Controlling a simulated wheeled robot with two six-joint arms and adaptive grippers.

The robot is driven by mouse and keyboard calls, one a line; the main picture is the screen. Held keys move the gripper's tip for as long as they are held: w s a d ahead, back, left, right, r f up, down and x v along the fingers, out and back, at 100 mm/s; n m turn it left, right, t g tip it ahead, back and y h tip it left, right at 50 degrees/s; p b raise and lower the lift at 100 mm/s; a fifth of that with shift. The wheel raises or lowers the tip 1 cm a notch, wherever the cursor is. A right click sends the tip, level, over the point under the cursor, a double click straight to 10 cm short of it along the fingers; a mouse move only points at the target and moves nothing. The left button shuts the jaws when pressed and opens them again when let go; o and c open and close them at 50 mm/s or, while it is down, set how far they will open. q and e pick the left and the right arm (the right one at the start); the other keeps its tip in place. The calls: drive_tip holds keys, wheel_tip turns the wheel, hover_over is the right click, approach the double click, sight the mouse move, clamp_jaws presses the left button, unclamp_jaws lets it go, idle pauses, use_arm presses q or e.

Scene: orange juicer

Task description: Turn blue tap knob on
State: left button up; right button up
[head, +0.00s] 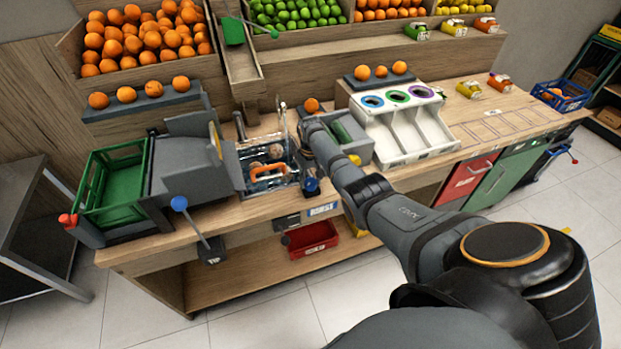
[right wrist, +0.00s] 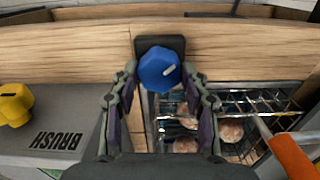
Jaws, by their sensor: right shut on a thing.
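The blue tap knob (right wrist: 158,69) sits on a dark mount at the counter's front edge, with a pale mark on its face. It also shows in the head view (head: 311,185), right of the sink. My right gripper (right wrist: 160,80) has its fingers on both sides of the knob and is shut on it. In the head view my right gripper (head: 308,171) is mostly hidden by its own wrist. The tap (head: 283,112) stands behind the sink (head: 250,151). Whether water runs cannot be told. My left gripper is not in view.
A wire basket with an orange handle (head: 269,172) holds oranges in the sink. A yellow knob (right wrist: 12,104) sits beside the BRUSH label. A grey press with a blue-tipped lever (head: 179,203) and a green crate (head: 112,182) stand left. A white sorter (head: 405,130) stands right.

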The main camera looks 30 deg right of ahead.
sight(311, 182)
drive_tip(key=n, duration=0.4)
drive_tip(key=shift+n+p, duration=0.3)
drive_tip(key=shift+n, duration=2.4)
drive_tip(key=o, duration=1.2)
drive_tip(key=shift+c, duration=0.2)
drive_tip(key=shift+r, duration=0.35)
wheel_tip(311, 182, up, 11)
drive_tip(key=shift+r, duration=0.15)
